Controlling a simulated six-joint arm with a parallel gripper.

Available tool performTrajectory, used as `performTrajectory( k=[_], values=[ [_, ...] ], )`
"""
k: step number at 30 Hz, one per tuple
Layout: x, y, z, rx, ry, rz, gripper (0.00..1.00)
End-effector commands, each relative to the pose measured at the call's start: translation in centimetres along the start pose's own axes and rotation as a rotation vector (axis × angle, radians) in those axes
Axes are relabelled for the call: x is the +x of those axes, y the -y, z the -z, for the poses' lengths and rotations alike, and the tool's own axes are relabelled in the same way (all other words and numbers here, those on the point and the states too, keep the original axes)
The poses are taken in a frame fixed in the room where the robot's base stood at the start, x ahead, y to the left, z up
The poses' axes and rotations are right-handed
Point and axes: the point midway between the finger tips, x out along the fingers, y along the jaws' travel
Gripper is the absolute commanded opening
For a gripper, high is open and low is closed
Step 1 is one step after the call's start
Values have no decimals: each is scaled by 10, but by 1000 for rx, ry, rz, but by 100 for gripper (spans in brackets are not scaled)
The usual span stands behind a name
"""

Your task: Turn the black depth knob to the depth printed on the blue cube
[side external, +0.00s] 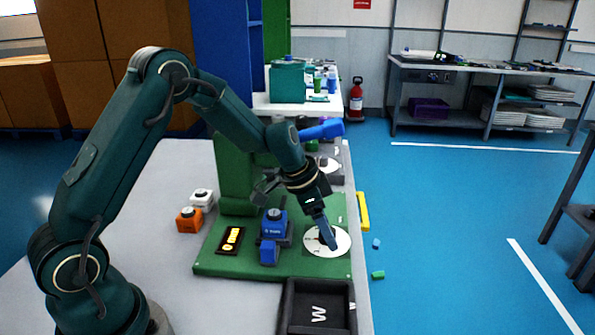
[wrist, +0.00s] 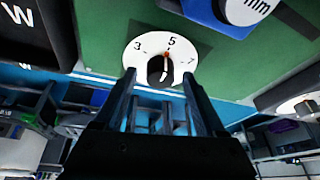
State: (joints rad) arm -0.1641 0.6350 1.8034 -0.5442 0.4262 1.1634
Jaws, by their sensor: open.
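The black depth knob (wrist: 155,68) sits at the middle of a white dial (wrist: 131,57) marked 3, 5 and 7. An orange-red mark on the knob points roughly at the 5. The dial also shows in the side view (side external: 343,241), partly hidden by my gripper (side external: 329,240). In the wrist view, the open fingers of my gripper (wrist: 161,90) lie on both sides of the knob; I cannot tell whether they touch it. A blue cube (side external: 268,252) stands left of the dial. In the wrist view, a blue body with a white "mm" label (wrist: 243,10) is cut off; its number is hidden.
The dial is on a green base plate (side external: 215,266). A blue device (side external: 274,225) and a black panel with yellow marks (side external: 231,240) stand left of it. A black tray marked W (side external: 290,305) is in front. Orange (side external: 189,220) and white (side external: 202,199) blocks lie further left.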

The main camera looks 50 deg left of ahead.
Motion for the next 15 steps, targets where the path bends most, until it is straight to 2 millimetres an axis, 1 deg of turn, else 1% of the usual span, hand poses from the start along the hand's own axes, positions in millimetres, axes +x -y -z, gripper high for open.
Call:
performTrajectory(
  k=[1, 2, 3, 5, 6, 15],
  values=[
    [0, 0, 0, 0, 0, 0, 65],
    [0, 0, 0, 0, 0, 0, 54],
    [0, 0, 0, 0, 0, 0, 38],
    [0, 0, 0, 0, 0, 0, 15],
    [0, 0, 0, 0, 0, 0, 0],
    [0, 0, 0, -20, 1, 8, 0]
  ],
)
